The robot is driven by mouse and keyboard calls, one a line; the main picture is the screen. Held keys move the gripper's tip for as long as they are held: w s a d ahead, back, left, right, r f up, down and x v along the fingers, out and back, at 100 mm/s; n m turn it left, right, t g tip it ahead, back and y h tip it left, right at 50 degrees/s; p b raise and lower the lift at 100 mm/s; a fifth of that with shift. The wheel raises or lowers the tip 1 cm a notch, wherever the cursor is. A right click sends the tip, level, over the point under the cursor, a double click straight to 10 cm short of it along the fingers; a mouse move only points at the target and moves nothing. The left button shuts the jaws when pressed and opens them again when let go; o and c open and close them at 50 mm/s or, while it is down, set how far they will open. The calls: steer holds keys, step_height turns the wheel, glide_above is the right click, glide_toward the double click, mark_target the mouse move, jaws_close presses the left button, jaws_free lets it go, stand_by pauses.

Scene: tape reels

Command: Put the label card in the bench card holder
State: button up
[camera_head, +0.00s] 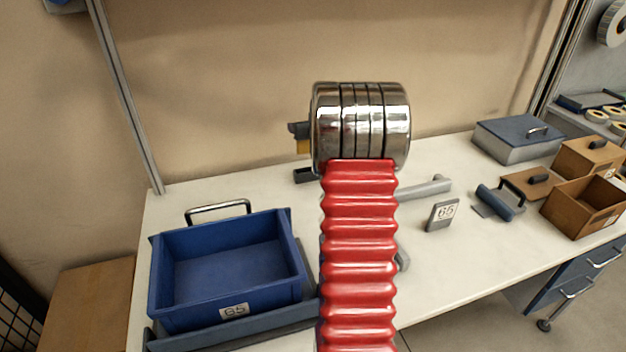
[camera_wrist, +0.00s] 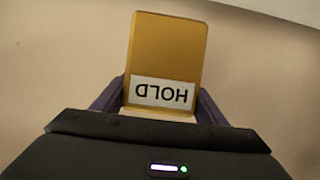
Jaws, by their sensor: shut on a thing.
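The label card (camera_wrist: 166,50) is a gold-yellow plate with a white strip reading HOLD, upside down in the wrist view. My gripper (camera_wrist: 160,101) is shut on its lettered end, with a dark finger on each side. In the head view, a bit of the yellow card (camera_head: 303,147) shows left of my arm's metal joint, above the bench. Most of the gripper is hidden there. A small dark block (camera_head: 304,175) on the bench below the card may be the card holder; my arm partly covers that area, so I cannot tell.
A blue bin (camera_head: 228,309) marked 65 stands front left on the white bench (camera_head: 455,270). A grey stand (camera_head: 441,216) marked 65 is right of my arm. A blue-handled tool (camera_head: 499,201), brown boxes (camera_head: 585,207) and a blue-lidded case (camera_head: 517,139) are at right.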

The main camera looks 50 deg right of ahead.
mark_target(306, 151)
steer(key=shift+w, duration=0.1)
stand_by(0.3)
steer(key=shift+f, duration=3.1)
steer(key=shift+f, duration=0.1)
steer(key=shift+f, duration=1.75)
steer(key=o, duration=1.1)
steer(key=shift+f, duration=0.1)
steer(key=shift+c, duration=0.2)
